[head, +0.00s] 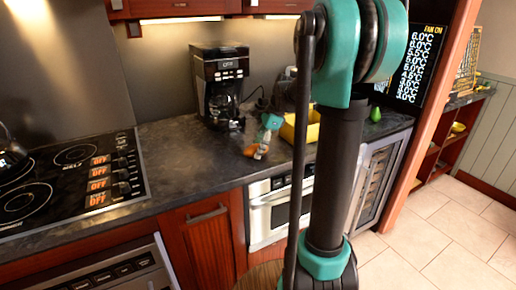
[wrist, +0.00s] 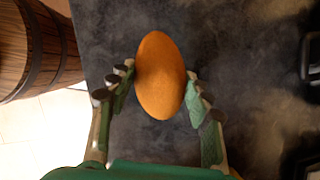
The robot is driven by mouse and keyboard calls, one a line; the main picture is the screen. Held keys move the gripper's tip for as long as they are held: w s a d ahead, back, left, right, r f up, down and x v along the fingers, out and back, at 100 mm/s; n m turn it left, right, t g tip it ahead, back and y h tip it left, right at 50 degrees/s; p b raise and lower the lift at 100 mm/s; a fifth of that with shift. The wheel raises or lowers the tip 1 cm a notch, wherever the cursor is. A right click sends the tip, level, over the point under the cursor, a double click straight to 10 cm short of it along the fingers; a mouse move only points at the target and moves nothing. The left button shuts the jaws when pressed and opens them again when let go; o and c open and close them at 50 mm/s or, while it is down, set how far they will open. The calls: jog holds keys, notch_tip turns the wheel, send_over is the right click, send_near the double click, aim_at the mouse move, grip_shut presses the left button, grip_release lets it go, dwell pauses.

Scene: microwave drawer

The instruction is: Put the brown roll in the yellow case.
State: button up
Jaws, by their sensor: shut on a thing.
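The brown roll (wrist: 160,75) is a smooth orange-brown oval between the two fingers of my gripper (wrist: 158,92) in the wrist view. The fingers are shut on its sides, and its far end sticks out past them. In the head view the roll (head: 250,150) shows small at the counter's front edge, at the tip of my gripper (head: 261,147). Whether it touches the counter is not clear. The yellow case (head: 288,132) is on the counter just right of my gripper, partly hidden behind my arm.
A coffee maker (head: 220,85) stands behind and left of my gripper. A green pear-like object (head: 375,114) is right of the case. The stove (head: 65,180) is at left. A wooden barrel (wrist: 35,50) stands below the counter edge. The dark counter (head: 175,160) left of my gripper is clear.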

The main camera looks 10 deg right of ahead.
jog(key=o, duration=1.2)
jog(key=shift+f, duration=0.1)
jog(key=shift+o, duration=0.2)
jog(key=v, duration=1.2)
